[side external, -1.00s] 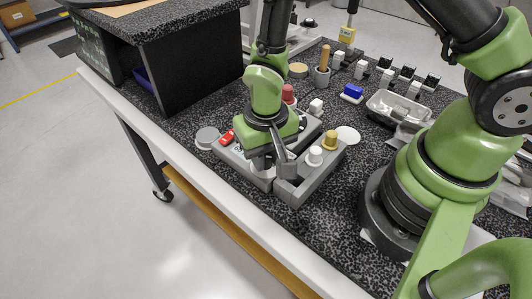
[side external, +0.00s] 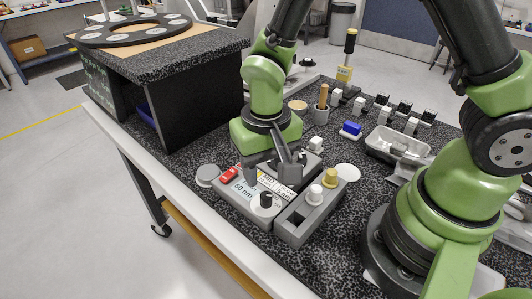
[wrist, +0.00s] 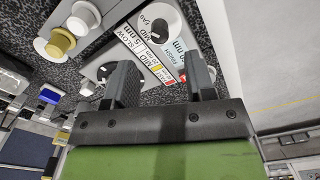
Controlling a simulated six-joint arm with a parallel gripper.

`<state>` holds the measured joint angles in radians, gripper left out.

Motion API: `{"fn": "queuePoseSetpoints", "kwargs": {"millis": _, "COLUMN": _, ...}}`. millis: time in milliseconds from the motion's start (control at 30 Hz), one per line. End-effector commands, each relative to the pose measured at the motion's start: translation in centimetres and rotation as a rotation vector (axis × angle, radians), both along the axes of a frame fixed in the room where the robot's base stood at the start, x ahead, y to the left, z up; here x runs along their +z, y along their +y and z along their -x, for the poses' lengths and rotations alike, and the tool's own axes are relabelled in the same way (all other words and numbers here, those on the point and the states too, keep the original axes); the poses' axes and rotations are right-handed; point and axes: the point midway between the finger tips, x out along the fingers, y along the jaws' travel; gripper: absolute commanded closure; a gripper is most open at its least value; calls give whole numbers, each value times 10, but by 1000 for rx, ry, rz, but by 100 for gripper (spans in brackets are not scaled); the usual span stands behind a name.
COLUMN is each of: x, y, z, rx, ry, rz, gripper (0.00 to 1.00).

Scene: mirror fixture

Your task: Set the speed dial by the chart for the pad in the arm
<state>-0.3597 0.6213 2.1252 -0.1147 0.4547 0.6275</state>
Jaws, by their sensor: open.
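My gripper (side external: 272,174) is open and empty, above the grey control box (side external: 228,199). In the wrist view its two fingers (wrist: 161,82) stand apart in front of the box face. The dial (side external: 265,200), a black knob on a white disc, is at the box's front end. In the wrist view this dial (wrist: 158,26) has SLOW, MID and FAST marks around it. The chart (wrist: 160,62), with white, yellow and red patches, lies beside it, partly hidden by the fingers. A second black knob (wrist: 105,71) shows nearby. I cannot make out a pad in the arm.
A red switch (side external: 229,175) sits on the box's left end. A grey tray with a white knob (side external: 314,194) and a yellow knob (side external: 330,178) adjoins on the right. A blue block (side external: 351,129), a clear tray (side external: 397,146) and several small blocks stand behind. A dark cabinet (side external: 190,98) stands left.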

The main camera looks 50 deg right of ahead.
Motion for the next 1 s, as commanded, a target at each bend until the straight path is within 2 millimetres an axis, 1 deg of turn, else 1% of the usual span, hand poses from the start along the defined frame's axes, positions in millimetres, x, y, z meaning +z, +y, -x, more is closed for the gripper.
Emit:
{"fn": "queuePoseSetpoints", "kwargs": {"millis": 33, "x": 9, "y": 0, "z": -1, "rx": 1, "ry": -6, "rz": -2, "gripper": 50}}
{"fn": "queuePoseSetpoints", "kwargs": {"millis": 100, "x": 19, "y": 0, "z": -1, "rx": 1, "ry": -5, "rz": -2, "gripper": 50}}
{"fn": "queuePoseSetpoints", "kwargs": {"millis": 200, "x": 27, "y": 0, "z": -1, "rx": 0, "ry": -3, "rz": -1, "gripper": 50}}
{"fn": "queuePoseSetpoints", "kwargs": {"millis": 333, "x": 32, "y": 0, "z": 0, "rx": 1, "ry": -1, "rz": -1, "gripper": 50}}
{"fn": "queuePoseSetpoints", "kwargs": {"millis": 567, "x": 32, "y": 0, "z": 0, "rx": 1, "ry": 0, "rz": 0, "gripper": 50}}
{"fn": "queuePoseSetpoints", "kwargs": {"millis": 667, "x": 37, "y": -2, "z": 0, "rx": -2, "ry": -11, "rz": -6, "gripper": 50}}
{"fn": "queuePoseSetpoints", "kwargs": {"millis": 767, "x": 57, "y": -8, "z": 0, "rx": -8, "ry": -52, "rz": -28, "gripper": 50}}
{"fn": "queuePoseSetpoints", "kwargs": {"millis": 867, "x": 90, "y": -18, "z": 5, "rx": -13, "ry": -124, "rz": -62, "gripper": 50}}
{"fn": "queuePoseSetpoints", "kwargs": {"millis": 900, "x": 104, "y": -24, "z": 9, "rx": -16, "ry": -156, "rz": -77, "gripper": 50}}
{"fn": "queuePoseSetpoints", "kwargs": {"millis": 1000, "x": 136, "y": -37, "z": 23, "rx": -16, "ry": -244, "rz": -110, "gripper": 50}}
